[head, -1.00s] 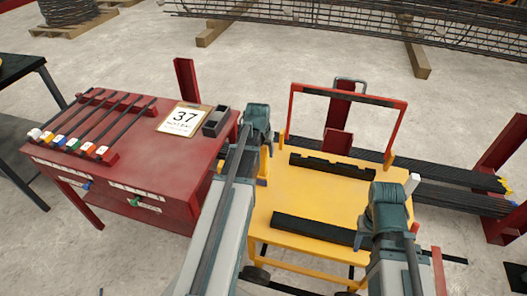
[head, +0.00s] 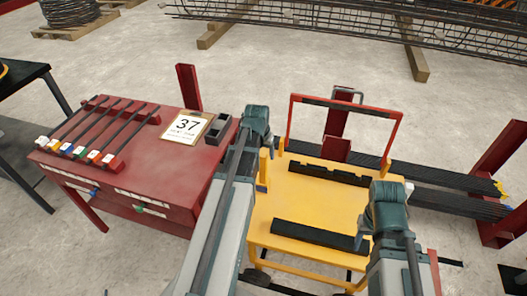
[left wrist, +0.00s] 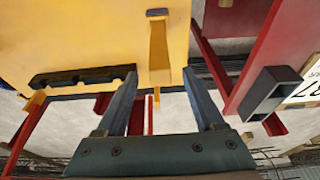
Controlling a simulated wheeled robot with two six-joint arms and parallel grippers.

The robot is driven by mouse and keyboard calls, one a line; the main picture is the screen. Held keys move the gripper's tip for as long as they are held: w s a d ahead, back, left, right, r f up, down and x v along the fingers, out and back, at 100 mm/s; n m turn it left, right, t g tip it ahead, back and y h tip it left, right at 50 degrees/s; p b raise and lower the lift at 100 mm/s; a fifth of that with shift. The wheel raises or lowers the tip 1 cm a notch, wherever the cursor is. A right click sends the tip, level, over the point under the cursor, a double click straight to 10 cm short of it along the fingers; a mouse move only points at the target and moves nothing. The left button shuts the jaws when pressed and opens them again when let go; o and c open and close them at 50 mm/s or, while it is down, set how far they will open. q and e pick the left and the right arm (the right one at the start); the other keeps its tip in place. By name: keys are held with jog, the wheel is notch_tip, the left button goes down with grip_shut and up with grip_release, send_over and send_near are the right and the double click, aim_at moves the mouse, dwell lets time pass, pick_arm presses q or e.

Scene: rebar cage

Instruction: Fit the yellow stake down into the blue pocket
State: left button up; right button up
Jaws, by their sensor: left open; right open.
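Several dark bars with coloured end blocks lie in a rack on the red bench. I cannot make out the blue pocket for certain.
The red bench (head: 150,185) carries a "37" clipboard (head: 186,127) and a dark open box (head: 221,128). The yellow table holds two black bars (head: 318,234) and a red frame (head: 345,105) at its back. Dark rebar bundles lie right.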

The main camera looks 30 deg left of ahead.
pick_arm(q)
jog(key=p+v, duration=0.6)
jog(key=v, duration=0.2)
jog(key=shift+p, duration=0.35)
jog(key=shift+r, duration=0.1)
jog(key=s+d+m+g, duration=0.1)
jog(key=s+d+m, duration=0.2)
jog(key=d, duration=1.2)
jog(key=s+d+m+g, duration=0.2)
jog(key=s+d+m, duration=0.1)
jog(key=s+d, duration=0.7)
jog(key=d, duration=0.4)
jog(key=shift+s+d+f+m, duration=0.3)
jog(key=shift+s+d+f, duration=0.05)
